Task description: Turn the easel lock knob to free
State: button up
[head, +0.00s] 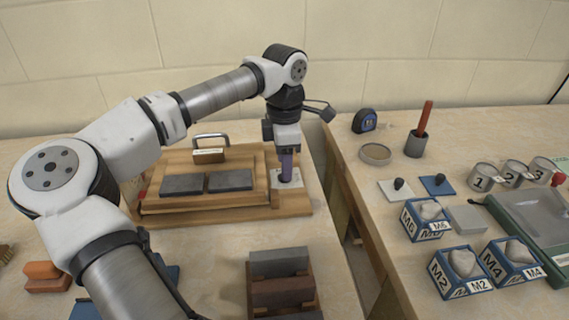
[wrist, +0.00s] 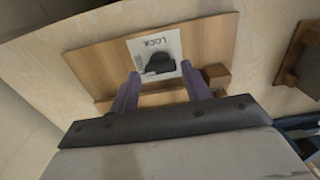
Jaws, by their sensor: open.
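The easel (head: 160,208) is a wooden board on the left table, with two dark slabs (head: 182,185) lying on it. At its right end is a white plate (head: 296,177), mostly behind my gripper. In the wrist view the plate (wrist: 135,45) bears the word LOCK, upside down. The black lock knob (wrist: 160,62) sits on it; its pointer direction is hard to tell. My gripper (head: 287,170) points down over the plate. In the wrist view its purple fingers (wrist: 161,70) are open, one on each side of the knob; I cannot tell whether they touch it.
A metal-handled wooden block (head: 209,155) stands at the easel's back. Stacked dark bricks (head: 280,262) lie in front. Right of the gap between tables are blue M-labelled boxes (head: 427,218), numbered cups (head: 484,177), a tape measure (head: 365,121) and a dark pot (head: 416,145).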

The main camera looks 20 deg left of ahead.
notch_tip(320, 180, up, 12)
jog(key=shift+r, duration=0.25)
jog(key=shift+s, duration=0.1)
